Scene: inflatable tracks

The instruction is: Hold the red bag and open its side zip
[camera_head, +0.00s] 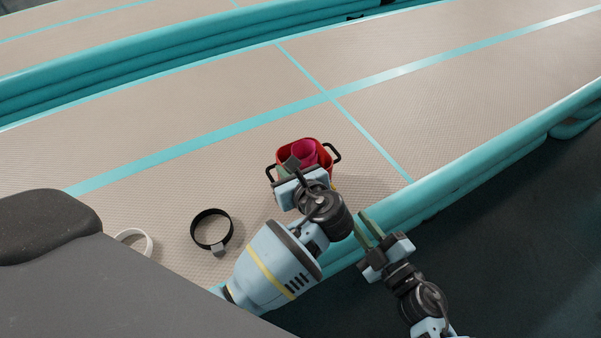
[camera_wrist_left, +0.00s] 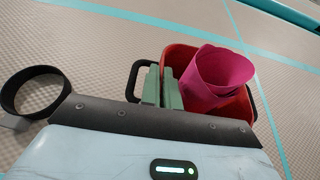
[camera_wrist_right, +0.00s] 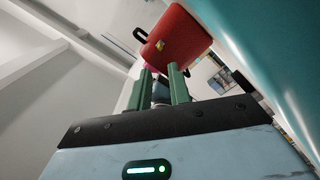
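The red bag (camera_head: 327,158) is an open-topped tub with black side handles and a pink rolled piece (camera_head: 305,152) inside. My left gripper (camera_head: 291,163) is at its near left rim. In the left wrist view the green fingers (camera_wrist_left: 162,85) are close together at the red bag's (camera_wrist_left: 178,58) rim, beside the left handle, and appear closed on its wall. My right gripper (camera_head: 370,229) is open and empty, below and right of the bag. The right wrist view shows its fingers (camera_wrist_right: 163,82) apart, pointing toward the bag (camera_wrist_right: 180,38), which bears a small yellow tag (camera_wrist_right: 160,45). The zip cannot be made out.
A black ring band (camera_head: 211,229) and a white band (camera_head: 134,238) lie on the beige mat left of my left arm. A teal inflatable tube (camera_head: 440,190) edges the track beside my right gripper. The mat beyond the bag is clear.

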